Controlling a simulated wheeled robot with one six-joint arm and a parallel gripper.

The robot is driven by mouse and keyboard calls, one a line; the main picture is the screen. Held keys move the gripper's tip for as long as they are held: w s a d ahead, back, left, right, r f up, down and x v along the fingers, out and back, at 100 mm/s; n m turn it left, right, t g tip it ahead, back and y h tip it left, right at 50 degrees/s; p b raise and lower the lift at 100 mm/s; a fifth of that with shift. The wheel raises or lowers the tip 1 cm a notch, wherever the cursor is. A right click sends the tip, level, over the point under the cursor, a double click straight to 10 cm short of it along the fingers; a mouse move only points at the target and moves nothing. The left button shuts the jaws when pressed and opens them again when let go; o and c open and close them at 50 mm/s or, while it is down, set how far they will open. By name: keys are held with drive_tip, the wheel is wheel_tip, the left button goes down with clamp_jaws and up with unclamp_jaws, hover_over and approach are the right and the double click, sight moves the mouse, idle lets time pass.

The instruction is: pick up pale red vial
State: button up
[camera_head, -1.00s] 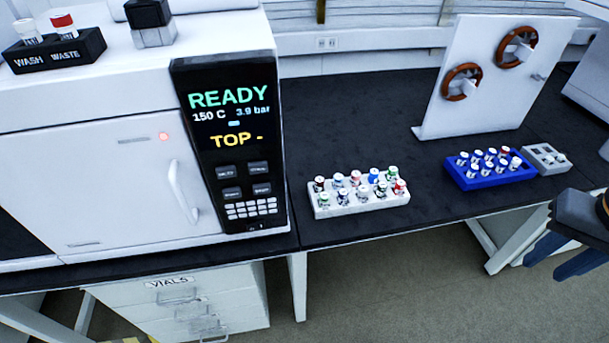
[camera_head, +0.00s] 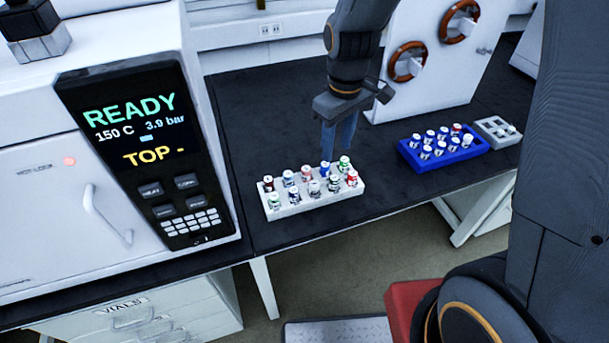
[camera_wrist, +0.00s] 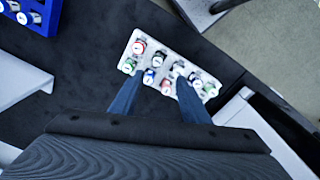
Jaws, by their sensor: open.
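A white rack (camera_head: 345,196) on the black bench holds several vials in two rows. The pale red vial (camera_head: 307,174) stands in the middle of its back row, next to a blue-capped vial (camera_head: 326,168). My gripper (camera_head: 338,148) is open and empty, pointing down above and behind the right part of the rack. In the wrist view, the two fingers (camera_wrist: 157,95) are spread apart, and the pale red vial (camera_wrist: 167,87) appears between them, nearer the right finger. The right finger hides part of the rack there.
A blue rack (camera_head: 461,155) of vials and a small grey rack (camera_head: 507,141) stand to the right. A white panel (camera_head: 405,97) with orange rings is behind them. The white instrument (camera_head: 40,215) with its screen stands at left. The bench behind the white rack is clear.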

sight(306, 168)
drive_tip(key=w+a+f+n, duration=0.1)
drive_tip(key=a, duration=0.1)
drive_tip(key=w+a+f+n, duration=0.3)
drive_tip(key=a, duration=0.2)
drive_tip(key=shift+w+f+n+g, duration=0.2)
drive_tip(key=shift+f+n+g, duration=0.1)
drive_tip(key=shift+n, duration=0.1)
drive_tip(key=shift+a+f, duration=0.1)
drive_tip(key=shift+f, duration=0.1)
drive_tip(key=shift+w+f+p, duration=0.1)
drive_tip(key=shift+f+p, duration=1.25)
drive_tip(key=shift+f, duration=2.25)
clamp_jaws()
